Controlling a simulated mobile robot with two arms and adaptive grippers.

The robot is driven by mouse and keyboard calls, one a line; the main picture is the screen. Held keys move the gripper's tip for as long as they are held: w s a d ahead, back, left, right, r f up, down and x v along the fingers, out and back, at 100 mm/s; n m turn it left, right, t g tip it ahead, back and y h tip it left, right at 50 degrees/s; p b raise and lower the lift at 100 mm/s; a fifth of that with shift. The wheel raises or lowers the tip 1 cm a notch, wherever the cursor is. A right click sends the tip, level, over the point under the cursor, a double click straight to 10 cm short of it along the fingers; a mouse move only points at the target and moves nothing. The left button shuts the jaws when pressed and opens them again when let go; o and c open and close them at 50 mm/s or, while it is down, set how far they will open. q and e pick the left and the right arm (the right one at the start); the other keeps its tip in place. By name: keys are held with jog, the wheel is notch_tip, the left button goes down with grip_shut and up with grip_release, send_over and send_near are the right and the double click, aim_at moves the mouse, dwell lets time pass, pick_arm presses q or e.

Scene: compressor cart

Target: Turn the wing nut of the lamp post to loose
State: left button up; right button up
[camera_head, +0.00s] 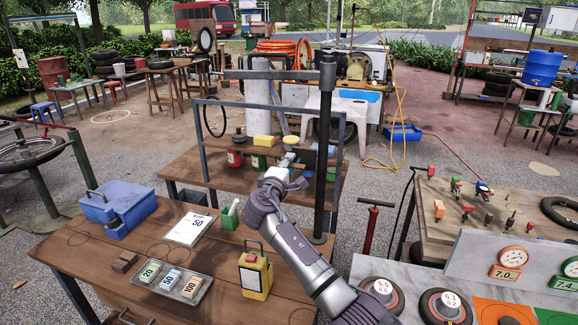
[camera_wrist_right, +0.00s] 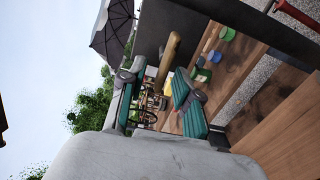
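The lamp post is a dark upright pole (camera_head: 326,130) with a long horizontal arm at its top, standing at the right edge of the wooden bench. My right gripper (camera_head: 292,165) is raised just left of the pole, at about mid height. In the right wrist view its two teal fingers (camera_wrist_right: 158,76) are apart. A tan, rod-like piece (camera_wrist_right: 171,52) shows between and beyond the fingertips, against the dark post (camera_wrist_right: 205,25). It may be the wing nut; I cannot tell whether the fingers touch it. The wing nut is not clear in the head view. My left gripper is out of view.
Green and red cans stand on the rear shelf. A pressure-gauge table (camera_head: 420,275) stands at the right.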

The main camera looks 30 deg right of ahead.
jog(key=v, duration=1.2)
jog(key=shift+f, duration=0.1)
